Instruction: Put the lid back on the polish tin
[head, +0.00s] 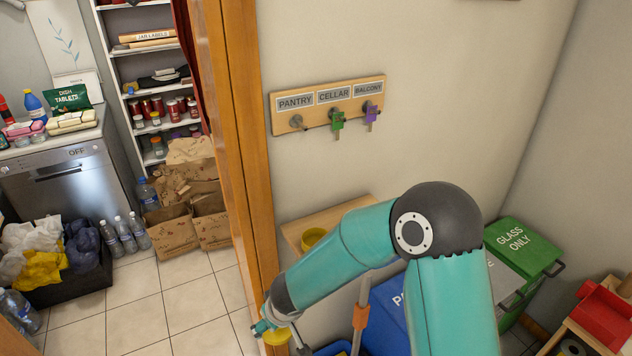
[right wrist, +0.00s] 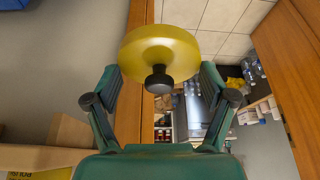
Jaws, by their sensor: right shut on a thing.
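The polish tin's lid (right wrist: 185,48) is a round yellow disc with a black knob, in the right wrist view. My right gripper (right wrist: 160,75) is shut on it, with one finger at each side of its rim. In the head view the gripper (head: 274,333) is low, left of the shelf, and a yellow edge of the lid (head: 276,338) shows beside it. A yellow round tin (head: 313,237), likely the polish tin, stands on the small wooden shelf (head: 355,207), partly hidden by my right arm. My left gripper is not in view.
A wooden door frame (head: 236,150) stands close to the left of my right gripper. A key rack (head: 330,105) hangs on the wall above the shelf. A blue bin (head: 387,312) and a green bin (head: 524,245) stand below and right.

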